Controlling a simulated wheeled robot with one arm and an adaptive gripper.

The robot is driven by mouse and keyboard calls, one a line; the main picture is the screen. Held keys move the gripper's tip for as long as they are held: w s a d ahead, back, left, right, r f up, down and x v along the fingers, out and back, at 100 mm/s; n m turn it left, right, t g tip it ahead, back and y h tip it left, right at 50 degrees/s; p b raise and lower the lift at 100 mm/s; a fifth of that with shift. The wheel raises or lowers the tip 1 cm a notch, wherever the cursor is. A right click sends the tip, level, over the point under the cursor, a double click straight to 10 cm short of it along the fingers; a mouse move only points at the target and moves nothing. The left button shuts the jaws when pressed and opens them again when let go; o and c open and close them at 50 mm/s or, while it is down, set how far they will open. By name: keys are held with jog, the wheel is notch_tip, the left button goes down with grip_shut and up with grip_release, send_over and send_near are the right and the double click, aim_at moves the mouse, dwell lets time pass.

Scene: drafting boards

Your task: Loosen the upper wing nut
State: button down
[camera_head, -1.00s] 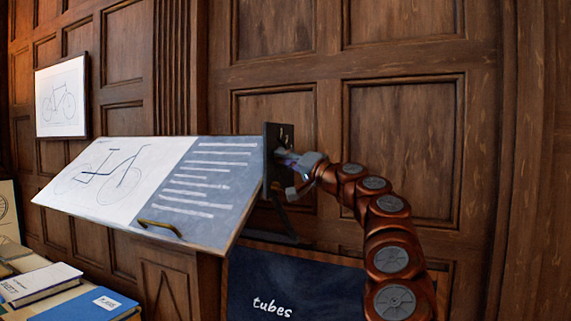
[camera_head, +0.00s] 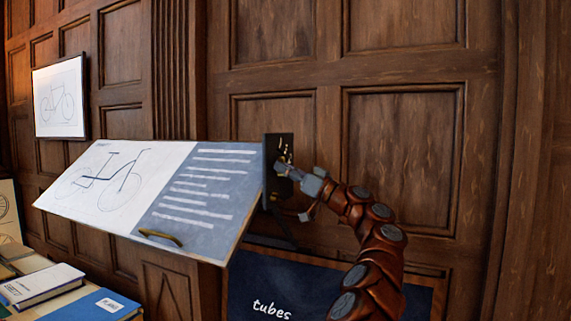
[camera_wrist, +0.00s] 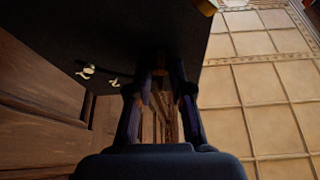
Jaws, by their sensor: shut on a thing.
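The drafting board (camera_head: 212,205) stands tilted, with a dark upright plate (camera_head: 270,148) at its right edge. My gripper (camera_head: 283,168) reaches this plate from the right, in its upper half. The gripper is shut on the upper wing nut, which is mostly hidden by the fingers; a small brass bit shows at the fingertips. In the wrist view my gripper's two fingers (camera_wrist: 160,95) point at the dark plate (camera_wrist: 110,35), and the nut between them is too dark to make out. Another brass piece (camera_wrist: 207,7) shows at the plate's top edge in that view.
Pale brass marks (camera_wrist: 87,71) lie on the plate beside the fingers. A brass handle (camera_head: 160,237) sits on the board's lower edge. A dark "tubes" panel (camera_head: 300,290) is below. Books (camera_head: 95,305) lie at lower left. Wood-panelled wall (camera_head: 400,150) stands behind.

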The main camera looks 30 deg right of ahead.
jog(key=shift+w+d+r+n+g+y+p, duration=0.1)
jog(key=shift+n+g+y+p, duration=0.75)
jog(key=shift+n, duration=1.5)
jog(key=shift+f+n+g+y+p, duration=0.1)
jog(key=shift+n+g+y+p, duration=0.75)
jog(key=shift+n, duration=1.45)
jog(key=shift+w+d+r+n+g+y+p, duration=0.1)
jog(key=shift+n+g+y+p, duration=0.7)
jog(key=shift+n, duration=1.55)
jog(key=shift+s+n+p, duration=0.1)
jog(key=shift+n+p, duration=0.2)
jog(key=shift+n, duration=0.1)
jog(key=shift+a, duration=0.1)
jog(key=c, duration=1.1)
grip_release()
jog(key=shift+g, duration=0.3)
jog(key=v, duration=1.2)
